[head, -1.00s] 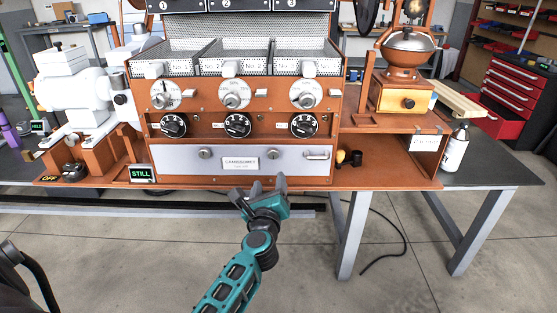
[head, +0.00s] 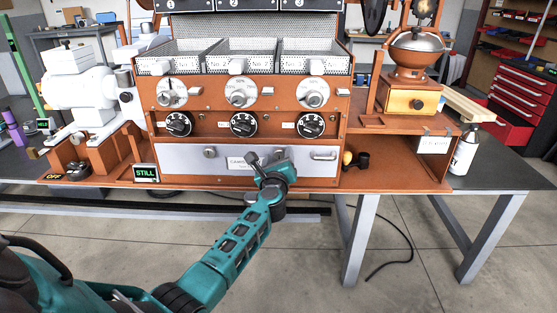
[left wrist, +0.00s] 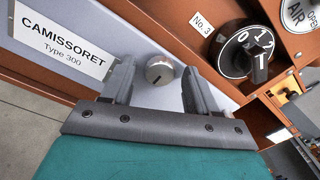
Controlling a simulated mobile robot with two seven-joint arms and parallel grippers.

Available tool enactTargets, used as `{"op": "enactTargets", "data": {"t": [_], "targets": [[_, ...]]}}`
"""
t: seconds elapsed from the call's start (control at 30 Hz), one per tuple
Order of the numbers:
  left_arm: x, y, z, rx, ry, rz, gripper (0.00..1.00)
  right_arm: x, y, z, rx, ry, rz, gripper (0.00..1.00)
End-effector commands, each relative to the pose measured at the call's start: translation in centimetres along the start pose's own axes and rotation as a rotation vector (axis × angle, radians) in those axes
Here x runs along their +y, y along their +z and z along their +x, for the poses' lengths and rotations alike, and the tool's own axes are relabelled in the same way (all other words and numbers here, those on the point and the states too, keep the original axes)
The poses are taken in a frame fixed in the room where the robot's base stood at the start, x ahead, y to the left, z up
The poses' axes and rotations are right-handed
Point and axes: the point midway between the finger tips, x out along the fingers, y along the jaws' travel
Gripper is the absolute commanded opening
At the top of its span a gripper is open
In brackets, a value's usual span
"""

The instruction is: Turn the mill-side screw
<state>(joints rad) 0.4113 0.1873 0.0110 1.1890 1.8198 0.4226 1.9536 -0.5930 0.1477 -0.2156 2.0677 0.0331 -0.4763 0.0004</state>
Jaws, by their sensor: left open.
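The mill-side screw (left wrist: 159,69) is a round silver head with a dark slot, set in the pale drawer-like front panel (head: 180,160). In the left wrist view it shows between the two fingers, to the right of the CAMISSORET plate (left wrist: 62,40). My left gripper (head: 264,158) is open and empty, its fingers pointing at the panel on either side of the screw. Whether they touch the panel I cannot tell. In the head view my gripper hides this screw. The other screw (head: 210,152) sits at the panel's left. My right gripper is out of view.
The No. 3 knob (left wrist: 246,49) is close to the right finger. A panel handle (head: 324,155) lies right of my gripper. The mill (head: 414,75) stands at the right. A STILL display (head: 146,173) sits at the front left edge.

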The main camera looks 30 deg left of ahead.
Motion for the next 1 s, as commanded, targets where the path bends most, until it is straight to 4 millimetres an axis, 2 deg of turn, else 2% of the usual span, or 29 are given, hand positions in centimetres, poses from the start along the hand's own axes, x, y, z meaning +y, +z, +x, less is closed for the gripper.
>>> {"op": "enactTargets", "data": {"t": [0.1, 0.7, 1.0], "targets": [[0.00, -0.01, -0.02, 0.000, 0.000, 0.000, 0.59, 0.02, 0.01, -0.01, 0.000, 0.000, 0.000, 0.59], [0.01, -0.05, -0.06, 0.001, 0.000, 0.001, 0.03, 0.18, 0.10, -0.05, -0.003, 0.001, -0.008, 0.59], [-0.05, 0.00, -0.08, 0.004, 0.001, 0.042, 0.03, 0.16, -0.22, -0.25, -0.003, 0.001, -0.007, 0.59]]}}
